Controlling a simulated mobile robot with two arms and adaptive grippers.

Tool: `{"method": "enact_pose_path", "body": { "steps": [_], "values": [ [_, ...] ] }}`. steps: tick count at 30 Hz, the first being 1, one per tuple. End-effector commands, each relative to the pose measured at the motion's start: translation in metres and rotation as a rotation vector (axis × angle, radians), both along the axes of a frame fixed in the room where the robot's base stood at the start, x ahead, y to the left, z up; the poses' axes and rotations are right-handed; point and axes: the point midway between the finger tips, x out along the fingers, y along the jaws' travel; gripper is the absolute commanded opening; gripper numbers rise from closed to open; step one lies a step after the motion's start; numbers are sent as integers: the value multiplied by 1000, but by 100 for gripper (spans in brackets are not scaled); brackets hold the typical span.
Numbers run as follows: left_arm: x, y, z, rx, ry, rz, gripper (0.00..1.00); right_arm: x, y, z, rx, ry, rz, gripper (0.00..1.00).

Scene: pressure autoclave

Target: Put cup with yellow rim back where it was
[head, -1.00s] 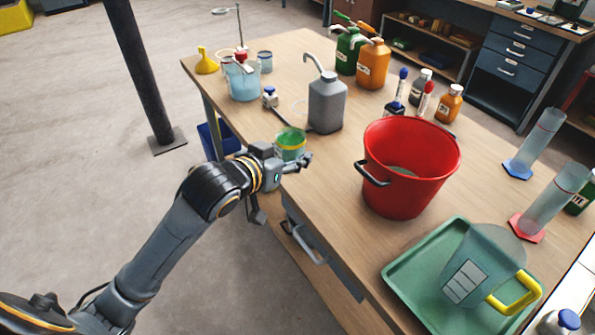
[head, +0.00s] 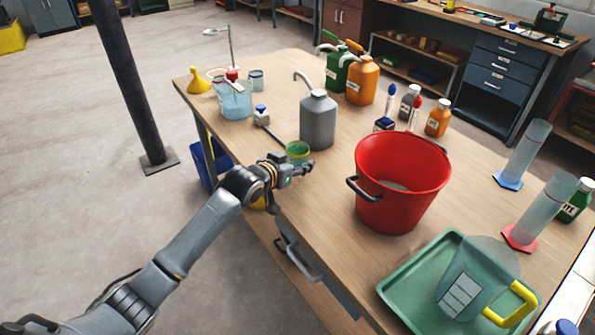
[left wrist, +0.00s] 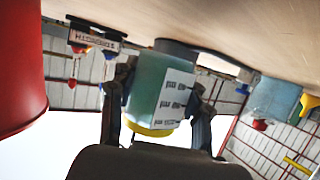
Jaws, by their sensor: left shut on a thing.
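The cup with the yellow rim (head: 298,149) is greenish and stands upright in my left gripper (head: 299,170), close in front of the grey canister (head: 318,120). The left wrist view, which is upside down, shows the cup (left wrist: 160,88) with its white printed label and yellow rim between the two fingers of the gripper (left wrist: 160,112), which are shut on it. The cup's base is close to the wooden table top (head: 262,160); I cannot tell whether it touches. My right gripper is not in view.
A red bucket (head: 400,180) stands right of my gripper. A green tray (head: 398,290) with a clear jug (head: 470,280) is at the front right. A blue-tinted beaker (head: 234,100), a yellow funnel (head: 198,82) and a grey cup (head: 257,79) stand at the far left. The table's left edge is near my arm.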

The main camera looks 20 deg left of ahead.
Motion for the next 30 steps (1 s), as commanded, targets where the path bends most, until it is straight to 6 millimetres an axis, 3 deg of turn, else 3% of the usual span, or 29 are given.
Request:
{"method": "enact_pose_path", "body": {
  "steps": [7, 20, 21, 23, 24, 30],
  "values": [
    [3, 0, -32, 0, 4, 0, 14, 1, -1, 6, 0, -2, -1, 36],
    [3, 0, -40, 1, 2, 0, 14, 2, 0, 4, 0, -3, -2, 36],
    [4, 0, -39, 0, 1, 0, 55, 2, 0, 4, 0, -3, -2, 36],
    [3, 0, -39, 0, 1, 0, 67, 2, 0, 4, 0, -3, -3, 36],
    [3, 0, -39, 0, 1, 0, 71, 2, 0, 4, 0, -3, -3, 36],
    [4, 0, -39, 0, 1, 0, 71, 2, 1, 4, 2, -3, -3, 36]
  ]
}}
